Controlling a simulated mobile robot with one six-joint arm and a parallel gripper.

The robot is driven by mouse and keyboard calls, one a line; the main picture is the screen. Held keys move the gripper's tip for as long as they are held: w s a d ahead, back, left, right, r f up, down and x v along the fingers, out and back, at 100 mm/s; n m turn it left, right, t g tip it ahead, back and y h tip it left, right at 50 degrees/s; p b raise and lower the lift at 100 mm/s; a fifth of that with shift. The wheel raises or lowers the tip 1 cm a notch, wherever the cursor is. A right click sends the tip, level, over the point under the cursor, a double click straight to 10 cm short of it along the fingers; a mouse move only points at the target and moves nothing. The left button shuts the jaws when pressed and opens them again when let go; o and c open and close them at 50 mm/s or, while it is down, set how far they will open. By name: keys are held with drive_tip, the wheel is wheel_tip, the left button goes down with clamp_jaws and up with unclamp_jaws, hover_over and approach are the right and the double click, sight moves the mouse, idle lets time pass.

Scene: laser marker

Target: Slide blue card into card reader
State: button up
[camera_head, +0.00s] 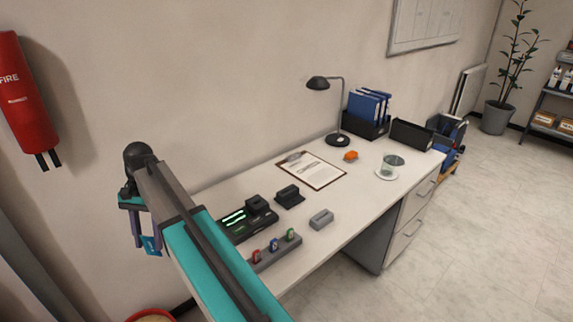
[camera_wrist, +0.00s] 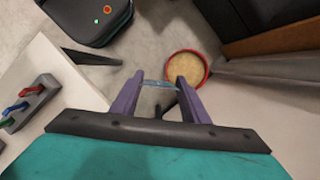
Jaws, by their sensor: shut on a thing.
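My gripper (camera_head: 148,246) is to the left of the desk, past its edge, with its fingers pointing down. It is shut on a small blue card (camera_head: 152,240), which shows edge-on as a thin strip between the purple fingertips in the wrist view (camera_wrist: 158,84). On the desk stand a dark device with green lights (camera_head: 236,219) and a black block on a base (camera_head: 289,196). I cannot tell for certain which is the card reader, and no slot is clear. The gripper is apart from both.
A grey rack (camera_head: 262,259) holds red, blue and green pieces at the desk's near edge. A red-rimmed round bin (camera_wrist: 205,74) is on the floor below my gripper.

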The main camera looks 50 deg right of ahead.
drive_tip(key=w+d+r+m+t+p, duration=0.15)
drive_tip(key=d+m+p, duration=0.4)
drive_tip(key=d, duration=0.85)
drive_tip(key=w+d+m+t+p, duration=0.25)
drive_tip(key=d+m, duration=0.65)
drive_tip(key=d, duration=0.6)
drive_tip(key=s+d+m+h+p, duration=0.1)
drive_tip(key=d+m, duration=0.5)
drive_tip(key=d, duration=0.7)
drive_tip(key=s+d+m+t+h+p, duration=0.1)
drive_tip(key=s+d+m+p, duration=0.3)
drive_tip(key=d, duration=0.9)
drive_tip(key=shift+s+m+h, duration=0.5)
drive_tip(key=shift+s+m, duration=0.45)
drive_tip(key=shift+m, duration=0.1)
drive_tip(key=shift+a, duration=0.1)
drive_tip(key=shift+f+b, duration=1.55)
drive_tip(key=shift+f, duration=1.5)
drive_tip(key=shift+p, duration=0.45)
